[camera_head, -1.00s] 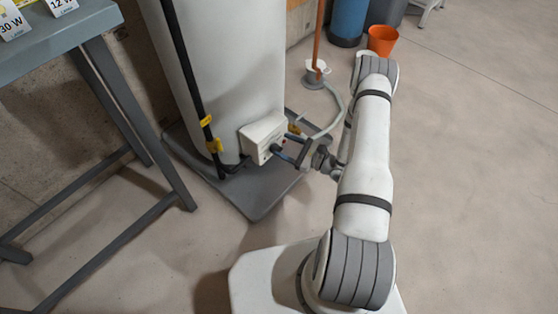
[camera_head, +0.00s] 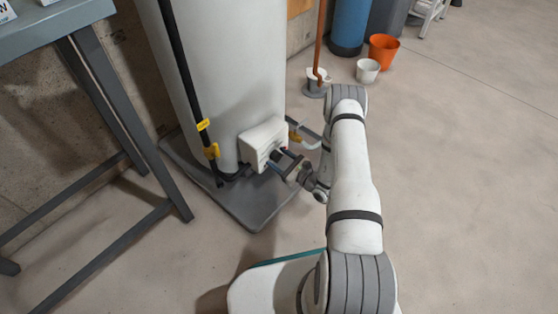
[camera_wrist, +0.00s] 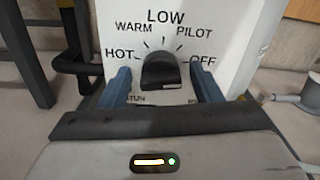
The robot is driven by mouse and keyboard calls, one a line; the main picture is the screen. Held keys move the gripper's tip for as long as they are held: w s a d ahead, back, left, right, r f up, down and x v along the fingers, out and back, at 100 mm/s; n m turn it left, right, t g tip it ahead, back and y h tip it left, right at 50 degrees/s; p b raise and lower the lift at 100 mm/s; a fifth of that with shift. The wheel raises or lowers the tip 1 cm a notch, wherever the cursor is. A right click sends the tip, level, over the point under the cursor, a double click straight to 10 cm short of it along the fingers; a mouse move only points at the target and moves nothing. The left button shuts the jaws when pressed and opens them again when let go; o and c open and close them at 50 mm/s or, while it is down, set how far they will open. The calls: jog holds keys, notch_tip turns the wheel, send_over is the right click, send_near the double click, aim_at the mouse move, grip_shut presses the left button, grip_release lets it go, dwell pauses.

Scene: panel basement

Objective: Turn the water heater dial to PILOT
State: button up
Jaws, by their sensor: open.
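The water heater (camera_head: 225,75) is a tall white tank with a white control box (camera_head: 262,140) low on its front. In the wrist view the black dial (camera_wrist: 160,74) sits on the box's white face (camera_wrist: 225,35), marked HOT, WARM, LOW, PILOT and OFF from left to right around it. The dial appears to point up, about at LOW; its exact mark is hard to tell. My gripper (camera_wrist: 160,82) is open, with one blue finger on each side of the dial and visible gaps. It also shows close in front of the box in the head view (camera_head: 284,163).
A grey table (camera_head: 75,30) with slanted legs stands at left. A black pipe (camera_head: 180,70) with yellow tags runs down the tank. The tank stands on a grey slab (camera_head: 255,210). Orange (camera_head: 383,50) and white (camera_head: 367,71) buckets stand behind my arm.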

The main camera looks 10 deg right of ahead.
jog(key=shift+c, duration=0.5)
jog(key=c, duration=0.7)
jog(key=shift+a, duration=0.25)
jog(key=shift+c, duration=0.8)
jog(key=shift+d, duration=0.1)
